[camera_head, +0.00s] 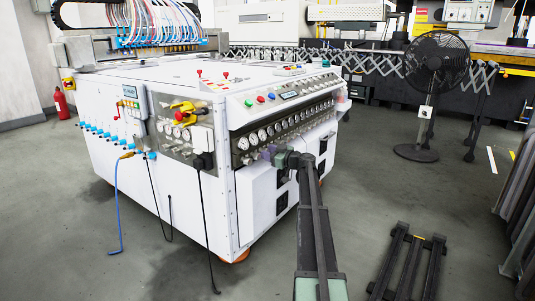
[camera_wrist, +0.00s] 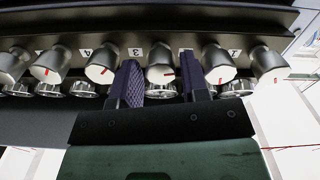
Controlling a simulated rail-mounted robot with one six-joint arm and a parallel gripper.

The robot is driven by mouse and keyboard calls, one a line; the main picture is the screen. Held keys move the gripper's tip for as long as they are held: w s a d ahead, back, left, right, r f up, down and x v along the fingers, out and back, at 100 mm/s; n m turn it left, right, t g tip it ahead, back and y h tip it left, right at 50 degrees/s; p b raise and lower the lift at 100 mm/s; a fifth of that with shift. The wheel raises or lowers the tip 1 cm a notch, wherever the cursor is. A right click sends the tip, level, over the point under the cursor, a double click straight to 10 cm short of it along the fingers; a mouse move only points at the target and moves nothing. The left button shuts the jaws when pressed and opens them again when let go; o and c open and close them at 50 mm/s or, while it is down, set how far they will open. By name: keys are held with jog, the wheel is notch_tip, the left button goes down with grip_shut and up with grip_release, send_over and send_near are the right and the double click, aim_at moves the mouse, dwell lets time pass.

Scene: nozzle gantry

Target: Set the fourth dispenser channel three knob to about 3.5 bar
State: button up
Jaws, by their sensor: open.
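A row of silver knobs with red marks hangs under a dark panel edge in the wrist view. One knob (camera_wrist: 160,62) lies between the two purple fingers of my gripper (camera_wrist: 158,68), with no clear contact visible. My gripper is open. A red mark shows at this knob's lower right rim. The labels 4 and 3 show on the strip behind, but I cannot tell for certain which knob each belongs to. In the head view my gripper (camera_head: 270,153) is at the near part of the dispenser's gauge row (camera_head: 285,127); the knobs there are too small to tell apart.
Neighbouring knobs (camera_wrist: 102,66) and (camera_wrist: 218,64) stand close outside the fingers. Round gauges (camera_wrist: 82,90) sit just below the knobs in the wrist view. The white dispenser cabinet (camera_head: 222,205) stands left of my arm. A black fan (camera_head: 436,62) stands farther off.

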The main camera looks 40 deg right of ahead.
jog(key=shift+w+a, duration=0.15)
jog(key=shift+w, duration=0.3)
jog(key=shift+c, duration=0.3)
jog(key=c, duration=0.6)
